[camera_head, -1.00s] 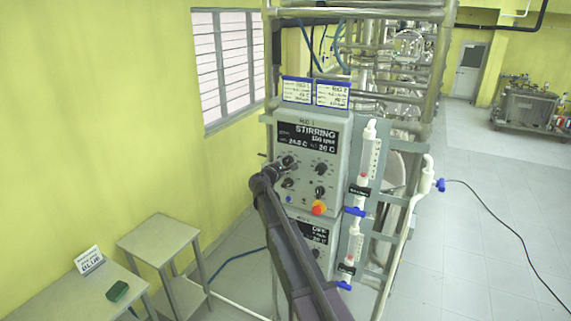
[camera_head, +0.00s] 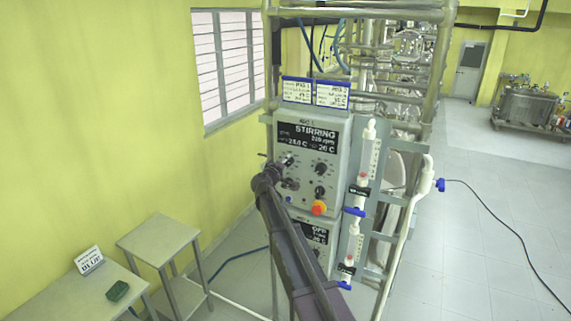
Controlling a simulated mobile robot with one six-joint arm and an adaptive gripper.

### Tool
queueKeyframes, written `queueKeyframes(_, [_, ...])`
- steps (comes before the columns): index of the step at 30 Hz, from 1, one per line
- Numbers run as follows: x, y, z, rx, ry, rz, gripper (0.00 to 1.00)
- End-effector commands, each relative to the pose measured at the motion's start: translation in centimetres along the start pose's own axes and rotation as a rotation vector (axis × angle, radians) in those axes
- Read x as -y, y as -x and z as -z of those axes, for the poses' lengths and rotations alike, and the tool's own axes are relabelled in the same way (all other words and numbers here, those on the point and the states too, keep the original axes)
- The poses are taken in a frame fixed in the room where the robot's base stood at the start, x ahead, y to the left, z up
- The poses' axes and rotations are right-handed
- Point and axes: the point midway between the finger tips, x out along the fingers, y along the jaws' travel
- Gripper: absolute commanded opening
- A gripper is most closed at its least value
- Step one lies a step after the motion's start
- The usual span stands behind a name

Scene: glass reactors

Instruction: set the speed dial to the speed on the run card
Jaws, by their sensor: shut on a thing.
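The grey control box (camera_head: 339,180) of the upper unit hangs on the rig frame. Its black display (camera_head: 308,138) reads STIRRING, with a speed in rpm that looks like 210 or 220, too small to be sure. The upper-left dial (camera_head: 288,160) is on the panel below it. My gripper (camera_head: 279,167) is at this dial and shut on it; my wrist hides part of the grip. Two run cards with blue headers, a left card (camera_head: 297,91) and a right card (camera_head: 332,95), stand on top of the box; their small print is not readable.
A second control box (camera_head: 314,234) sits below. Small tables are at lower left.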

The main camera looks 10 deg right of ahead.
Motion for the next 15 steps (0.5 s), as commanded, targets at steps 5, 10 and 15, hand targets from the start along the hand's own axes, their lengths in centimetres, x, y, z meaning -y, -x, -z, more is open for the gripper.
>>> queueKeyframes(5, [-0.08, -0.13, 0.12, -0.009, -0.112, -0.003, 0.10])
queueKeyframes(10, [-0.10, -0.13, 0.11, -0.011, -0.179, -0.003, 0.10])
queueKeyframes(15, [-0.11, -0.14, 0.12, -0.013, -0.207, -0.003, 0.10])
